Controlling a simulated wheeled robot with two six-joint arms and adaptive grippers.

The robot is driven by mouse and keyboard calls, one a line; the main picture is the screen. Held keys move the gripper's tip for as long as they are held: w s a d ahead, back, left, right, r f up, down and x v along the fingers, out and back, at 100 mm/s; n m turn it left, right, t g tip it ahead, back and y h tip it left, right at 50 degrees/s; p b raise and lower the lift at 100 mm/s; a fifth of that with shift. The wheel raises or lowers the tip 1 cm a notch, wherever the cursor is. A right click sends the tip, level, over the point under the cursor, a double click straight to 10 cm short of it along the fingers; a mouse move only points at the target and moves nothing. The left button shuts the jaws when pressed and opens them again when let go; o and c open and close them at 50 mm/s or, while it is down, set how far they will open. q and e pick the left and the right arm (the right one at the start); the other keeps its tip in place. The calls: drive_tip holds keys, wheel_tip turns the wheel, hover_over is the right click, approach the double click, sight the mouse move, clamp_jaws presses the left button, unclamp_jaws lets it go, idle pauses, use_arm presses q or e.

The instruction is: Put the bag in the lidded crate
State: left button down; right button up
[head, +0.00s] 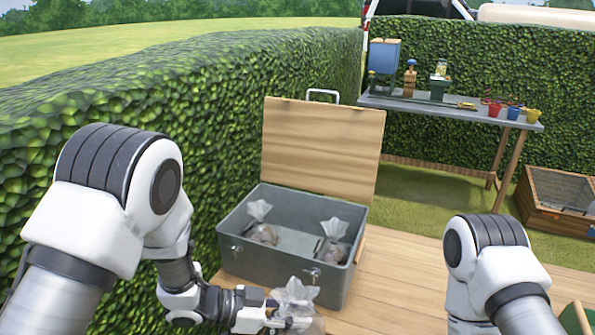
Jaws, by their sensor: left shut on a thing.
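The lidded crate (229,256) is a grey box on the wooden deck, with its light wooden lid (322,148) raised upright at the back. Two clear bags with brown contents stand inside, one at the left (261,233) and one at the right (333,246). My left gripper (285,318) is shut on another clear bag (299,298), in front of the crate's near wall and low in the picture. The bag's lower part is partly hidden by the gripper and cut by the picture's edge. My right arm shows at the lower right, but its gripper is out of view.
A tall hedge (130,90) runs close along the left. A grey table (450,108) with several pots and tools stands at the back right. A wooden planter (556,200) is at the far right. The deck (400,275) right of the crate is clear.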

use_arm(q)
drive_tip(key=w+a+f+n+t, duration=0.1)
drive_tip(key=w+f+n+t+y, duration=0.1)
drive_tip(key=w+n+t, duration=0.1)
drive_tip(key=w+a+f+n+t+y+b, duration=0.1)
drive_tip(key=t, duration=0.1)
drive_tip(key=shift+w+a+f+n, duration=0.25)
drive_tip(key=shift+w+a+n, duration=0.05)
drive_tip(key=shift+w+n, duration=0.1)
drive_tip(key=w+a+f+n+t+y+b, duration=0.1)
drive_tip(key=w+a+f+n+t+y, duration=0.15)
drive_tip(key=a+n+y, duration=0.45)
drive_tip(key=w+a+f+n+t+y, duration=0.15)
drive_tip(key=a+n+t+y, duration=0.25)
drive_tip(key=a, duration=0.6)
drive_tip(key=s+f, duration=0.2)
drive_tip(key=s, duration=0.5)
drive_tip(key=shift+s+f, duration=0.2)
drive_tip(key=shift+s, duration=0.15)
drive_tip(key=shift+g, duration=0.25)
